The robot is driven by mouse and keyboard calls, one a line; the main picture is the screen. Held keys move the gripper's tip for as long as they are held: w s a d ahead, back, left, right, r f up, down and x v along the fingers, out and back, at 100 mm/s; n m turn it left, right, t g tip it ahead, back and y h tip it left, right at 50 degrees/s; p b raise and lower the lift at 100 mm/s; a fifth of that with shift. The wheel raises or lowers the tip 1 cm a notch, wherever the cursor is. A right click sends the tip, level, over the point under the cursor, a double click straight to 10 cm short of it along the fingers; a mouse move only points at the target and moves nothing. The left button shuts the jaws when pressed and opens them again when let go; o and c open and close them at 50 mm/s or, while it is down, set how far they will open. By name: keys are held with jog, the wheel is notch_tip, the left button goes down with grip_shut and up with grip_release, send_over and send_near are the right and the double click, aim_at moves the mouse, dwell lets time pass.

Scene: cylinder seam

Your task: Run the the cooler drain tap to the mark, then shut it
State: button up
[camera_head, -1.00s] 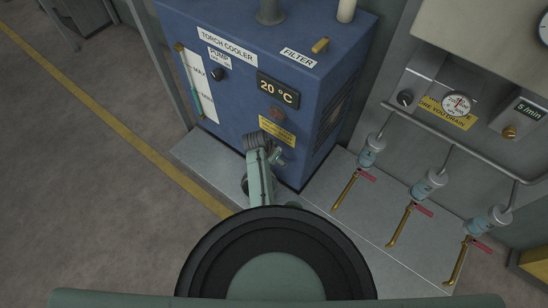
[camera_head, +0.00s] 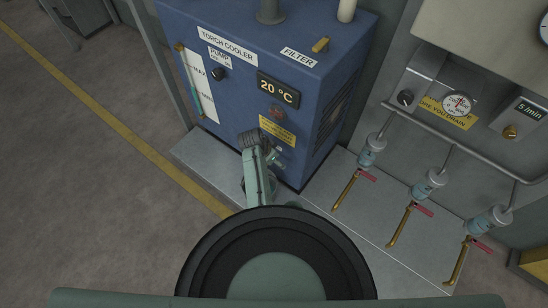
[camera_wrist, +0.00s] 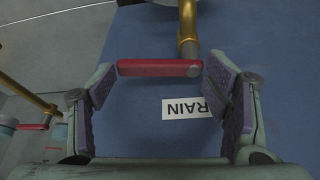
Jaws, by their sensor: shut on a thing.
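The blue torch cooler (camera_head: 232,112) stands at the upper middle of the head view. A sight gauge (camera_head: 191,82) with a teal column and a white MAX/MIN plate is on its left front; the exact level is too small to read. In the wrist view, the drain tap has a brass body (camera_wrist: 187,30) and a red lever (camera_wrist: 158,68) lying crosswise. My gripper (camera_wrist: 160,72) is shut on the red lever, with its purple pads at the lever's two ends. In the head view my gripper (camera_head: 274,157) is low on the cooler's front and hides most of the tap.
A white label (camera_wrist: 195,107) reading "RAIN", partly covered by my right finger, is on the blue panel. Brass taps with red levers (camera_head: 422,210) and pale blue filters stand to the right. A pump knob (camera_head: 218,74) and a 20 °C display (camera_head: 278,91) are above my gripper.

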dwell(0.3)
jog(key=o, duration=1.7)
jog(key=shift+a+r, duration=0.1)
jog(key=v, duration=1.1)
jog(key=shift+s+a+r, duration=0.15)
jog(key=shift+a+r, duration=0.05)
jog(key=shift+r, duration=0.15)
